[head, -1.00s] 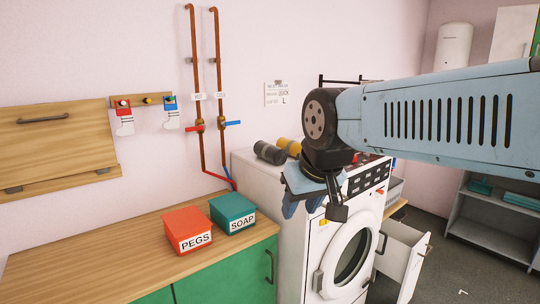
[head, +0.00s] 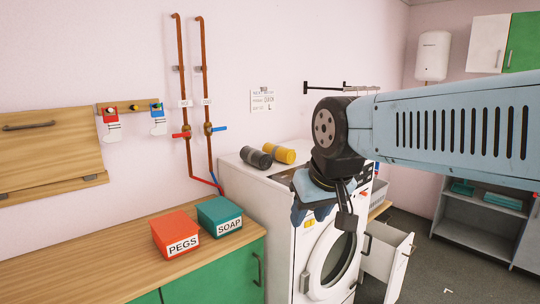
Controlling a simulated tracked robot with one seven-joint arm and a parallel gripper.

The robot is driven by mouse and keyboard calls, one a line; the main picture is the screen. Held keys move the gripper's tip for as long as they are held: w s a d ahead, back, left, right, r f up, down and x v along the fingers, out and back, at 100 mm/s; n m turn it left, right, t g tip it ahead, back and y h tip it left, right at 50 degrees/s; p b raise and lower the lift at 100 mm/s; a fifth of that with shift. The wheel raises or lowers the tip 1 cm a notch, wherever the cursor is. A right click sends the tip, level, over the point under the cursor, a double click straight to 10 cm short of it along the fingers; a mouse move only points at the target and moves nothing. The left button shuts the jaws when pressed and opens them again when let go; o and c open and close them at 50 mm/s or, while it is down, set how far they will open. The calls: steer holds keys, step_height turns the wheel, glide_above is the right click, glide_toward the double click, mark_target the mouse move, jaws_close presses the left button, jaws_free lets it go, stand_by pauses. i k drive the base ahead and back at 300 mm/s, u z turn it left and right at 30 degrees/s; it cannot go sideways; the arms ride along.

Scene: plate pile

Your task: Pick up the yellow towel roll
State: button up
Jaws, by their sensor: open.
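The yellow towel roll (head: 279,154) lies on top of the white washing machine (head: 235,162), towards its back. A dark grey towel roll (head: 256,158) lies just left of it, close beside it. My gripper (head: 318,216) hangs in front of the machine's front face, lower than its top and right of the rolls in the picture. It is open and I see nothing between its fingers. My arm crosses the right side of the view and hides part of the machine's top and control panel.
A red PEGS box (head: 176,234) and a teal SOAP box (head: 219,216) stand on the wooden counter (head: 90,262) at the left. Copper pipes (head: 184,100) with taps run up the wall behind. An open white drawer (head: 387,262) sticks out right of the machine's door.

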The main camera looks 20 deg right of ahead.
mark_target(279, 153)
steer(key=i, duration=0.85)
steer(key=u, duration=0.2)
steer(key=k, duration=0.8)
steer(key=z, duration=0.2)
steer(key=i, duration=0.8)
steer(key=u, duration=0.05)
